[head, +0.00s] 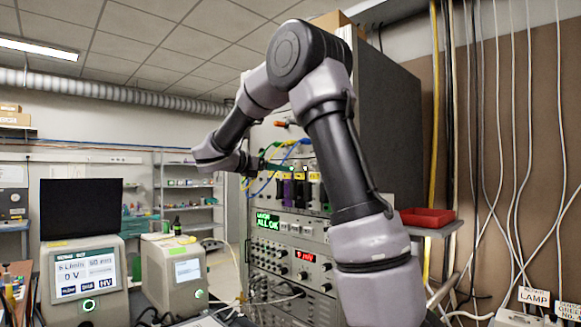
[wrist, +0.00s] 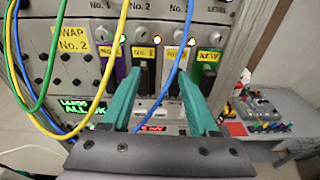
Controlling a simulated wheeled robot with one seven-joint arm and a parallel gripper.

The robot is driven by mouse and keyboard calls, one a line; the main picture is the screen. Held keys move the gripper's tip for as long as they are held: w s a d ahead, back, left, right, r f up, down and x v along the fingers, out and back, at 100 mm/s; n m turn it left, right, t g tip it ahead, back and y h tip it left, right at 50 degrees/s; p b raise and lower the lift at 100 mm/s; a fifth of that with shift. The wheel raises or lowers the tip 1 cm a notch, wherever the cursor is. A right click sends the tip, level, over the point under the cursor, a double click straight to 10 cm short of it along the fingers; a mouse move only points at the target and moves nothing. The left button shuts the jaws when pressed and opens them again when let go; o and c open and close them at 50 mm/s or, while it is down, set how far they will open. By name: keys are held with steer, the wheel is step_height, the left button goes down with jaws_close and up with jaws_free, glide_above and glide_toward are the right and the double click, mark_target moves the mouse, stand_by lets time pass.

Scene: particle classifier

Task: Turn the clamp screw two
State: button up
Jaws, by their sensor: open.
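The rack (head: 290,235) faces me with a row of coloured modules (head: 300,190). In the wrist view the row shows a purple module (wrist: 112,75), a module with a yellow No. 2 label (wrist: 146,51) and dark body, a pale module (wrist: 174,56), and one with a yellow NEW label (wrist: 208,56). I cannot make out clamp screw two for certain. My gripper (wrist: 160,74) is open in front of the modules, its teal fingers apart and nothing visibly held between them. The fingertips overlap the dark parts in the picture; whether they touch cannot be told.
A yellow cable (wrist: 112,70), a green cable (wrist: 39,62) and a blue cable (wrist: 180,50) hang across the rack front near my gripper. A yellow SWAP No. 2 sign (wrist: 71,40) is at left. A red tray (head: 428,217) stands right of the rack, instruments (head: 85,280) at left.

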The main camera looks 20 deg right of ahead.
mark_target(295, 165)
steer(key=shift+n+t+h, duration=0.5)
steer(key=shift+n+h, duration=0.1)
steer(key=shift+n, duration=0.3)
steer(key=w+d, duration=0.2)
steer(key=w+d+r, duration=0.1)
steer(key=w+d, duration=0.1)
steer(key=d, duration=0.1)
steer(key=w+d, duration=0.2)
steer(key=d, duration=0.1)
steer(key=shift+w+d+r, duration=0.15)
steer(key=shift+w+r, duration=0.05)
steer(key=shift+w, duration=0.05)
jaws_close()
